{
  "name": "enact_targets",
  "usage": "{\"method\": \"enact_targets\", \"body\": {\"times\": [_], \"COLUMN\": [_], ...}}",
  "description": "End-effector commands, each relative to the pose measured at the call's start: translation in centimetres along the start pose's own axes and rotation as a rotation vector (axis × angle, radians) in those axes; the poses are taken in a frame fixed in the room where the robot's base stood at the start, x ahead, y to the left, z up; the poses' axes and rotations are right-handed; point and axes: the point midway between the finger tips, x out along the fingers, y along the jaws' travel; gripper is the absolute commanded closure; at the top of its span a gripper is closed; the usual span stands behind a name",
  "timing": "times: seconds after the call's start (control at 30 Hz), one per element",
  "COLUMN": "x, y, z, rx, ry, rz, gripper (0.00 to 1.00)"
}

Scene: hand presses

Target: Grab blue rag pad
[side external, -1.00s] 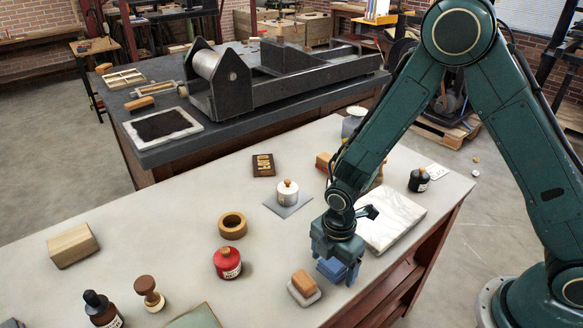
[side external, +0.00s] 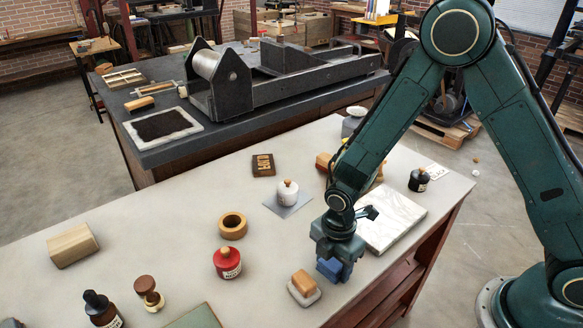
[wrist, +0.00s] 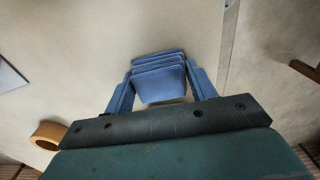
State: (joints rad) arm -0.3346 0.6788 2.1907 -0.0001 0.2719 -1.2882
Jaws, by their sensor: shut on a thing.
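The blue rag pad (wrist: 160,78) is a stack of folded blue layers. In the wrist view it sits between the two blue fingers of my gripper (wrist: 161,90), which are shut on it. In the side view the pad (side external: 328,269) shows in part below my gripper (side external: 340,262), near the right front edge of the pale table. The fingers partly hide it there. I cannot tell whether the pad touches the tabletop.
A wooden-handled block on a grey pad (side external: 304,288) lies just left of my gripper. A white marble slab (side external: 391,219) lies behind it to the right. A red bottle (side external: 227,263) and a wooden ring (side external: 232,226) stand further left. The table's left middle (side external: 150,225) is mostly clear.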

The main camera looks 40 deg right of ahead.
Motion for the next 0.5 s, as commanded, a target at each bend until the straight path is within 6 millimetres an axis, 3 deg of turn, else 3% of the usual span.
{"method": "enact_targets", "body": {"times": [0.27, 0.5], "x": [-0.5, -2.5], "y": [0.0, 0.1], "z": [0.0, 0.0], "rx": [0.0, 0.0], "ry": [0.0, 0.001], "rz": [0.001, 0.003], "gripper": [0.66, 0.66]}}
